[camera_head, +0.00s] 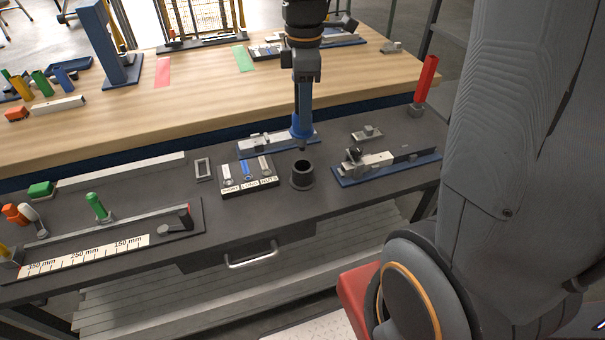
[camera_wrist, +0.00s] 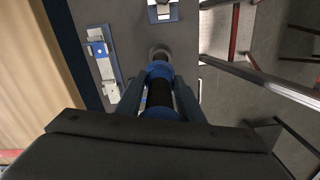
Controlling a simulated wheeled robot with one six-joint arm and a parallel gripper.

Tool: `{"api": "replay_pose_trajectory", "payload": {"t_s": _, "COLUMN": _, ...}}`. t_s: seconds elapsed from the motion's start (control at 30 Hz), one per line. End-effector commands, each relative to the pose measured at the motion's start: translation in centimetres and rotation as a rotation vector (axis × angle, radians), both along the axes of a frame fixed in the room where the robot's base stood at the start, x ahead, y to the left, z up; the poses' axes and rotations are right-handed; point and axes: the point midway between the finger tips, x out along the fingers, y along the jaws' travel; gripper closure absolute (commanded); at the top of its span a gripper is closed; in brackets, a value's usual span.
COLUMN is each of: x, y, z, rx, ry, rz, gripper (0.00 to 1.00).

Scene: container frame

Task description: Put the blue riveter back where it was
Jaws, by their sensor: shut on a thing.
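The blue riveter (camera_head: 302,131) hangs upright, tip down, from my gripper (camera_head: 303,98), which is shut on it. In the wrist view the riveter (camera_wrist: 160,90) shows blue and black bands between the two fingers (camera_wrist: 160,102). Below its tip stands a round black holder (camera_head: 302,176) with an open top on the dark bench. The tip is close above the holder's opening and looks apart from it in the head view. In the wrist view the holder's ring (camera_wrist: 158,50) shows just beyond the tip, partly hidden by it.
Left of the holder is a labelled tray (camera_head: 248,185) with small parts. Right of it is a blue-based fixture (camera_head: 385,168), and another fixture (camera_head: 270,142) lies behind. Bare bench lies in front of the holder.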

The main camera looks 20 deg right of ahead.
Motion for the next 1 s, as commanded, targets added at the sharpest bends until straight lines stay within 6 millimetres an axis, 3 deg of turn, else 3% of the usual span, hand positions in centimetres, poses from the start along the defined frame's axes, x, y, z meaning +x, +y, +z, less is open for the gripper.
{"api": "replay_pose_trajectory", "payload": {"t_s": 0.3, "x": -0.3, "y": 0.0, "z": -4.4, "rx": 0.0, "ry": 0.005, "rz": 0.025, "gripper": 0.88}}
{"api": "replay_pose_trajectory", "payload": {"t_s": 0.73, "x": -0.3, "y": 0.0, "z": -8.8, "rx": 0.0, "ry": 0.005, "rz": 0.023, "gripper": 0.88}}
{"api": "replay_pose_trajectory", "payload": {"t_s": 1.0, "x": -0.2, "y": 0.0, "z": -9.9, "rx": 0.0, "ry": 0.001, "rz": 0.023, "gripper": 0.88}}
